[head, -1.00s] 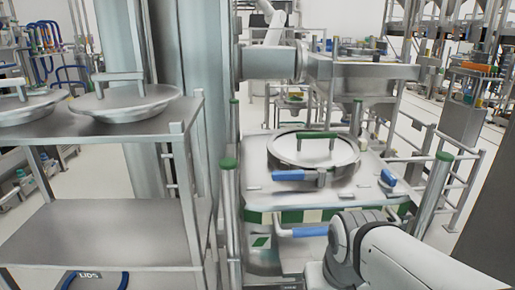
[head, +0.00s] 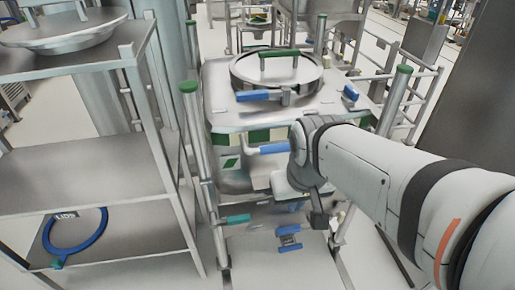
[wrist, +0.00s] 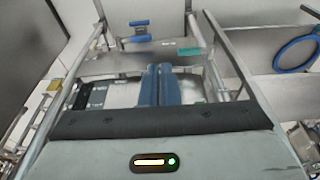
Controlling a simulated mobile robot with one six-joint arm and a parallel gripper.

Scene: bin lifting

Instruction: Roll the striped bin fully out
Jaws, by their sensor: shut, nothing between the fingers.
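The striped bin (head: 262,137) has a green-and-white band and stands upright between green-topped posts in the head view. A round metal lid with a green handle (head: 278,54) sits on top. A blue bar handle (head: 268,148) shows on its front, partly hidden by my arm. My gripper (wrist: 160,72) is shut and empty, its two bluish fingers together in the wrist view. In the head view my wrist is low in front of the bin, and the fingertips are hard to make out. I cannot tell whether they touch anything.
A metal shelf rack (head: 165,150) stands close on the left, with a blue ring (head: 75,232) on its lower shelf. A low plate with a blue-handled latch (head: 289,240) and a green handle (head: 236,218) lie in front of the bin. Railings stand at the right.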

